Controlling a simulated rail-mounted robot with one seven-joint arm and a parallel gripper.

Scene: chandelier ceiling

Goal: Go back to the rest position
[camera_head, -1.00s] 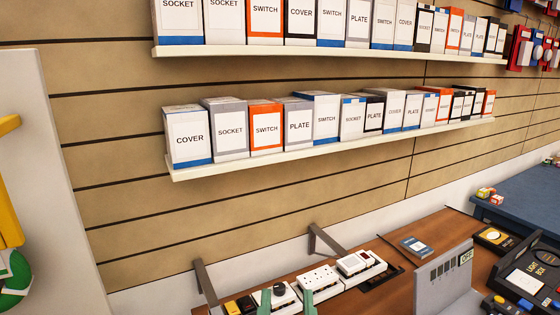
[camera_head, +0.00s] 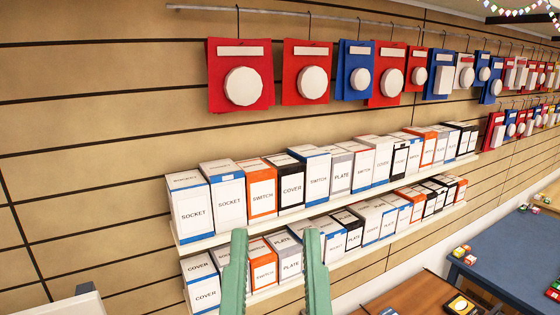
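My gripper (camera_head: 275,268) shows as two green fingers rising from the bottom edge in the head view. The fingers are apart, and nothing is held between them. Behind them are the lower shelf (camera_head: 262,296) and its boxes, partly hidden by the fingers. The rest of my arm is out of the picture.
An upper shelf (camera_head: 200,244) holds a row of labelled boxes, such as a socket box (camera_head: 190,207). Above, red and blue hanging packs (camera_head: 240,75) line a rail (camera_head: 300,15). A blue table (camera_head: 510,255) and a brown counter (camera_head: 400,292) are at lower right.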

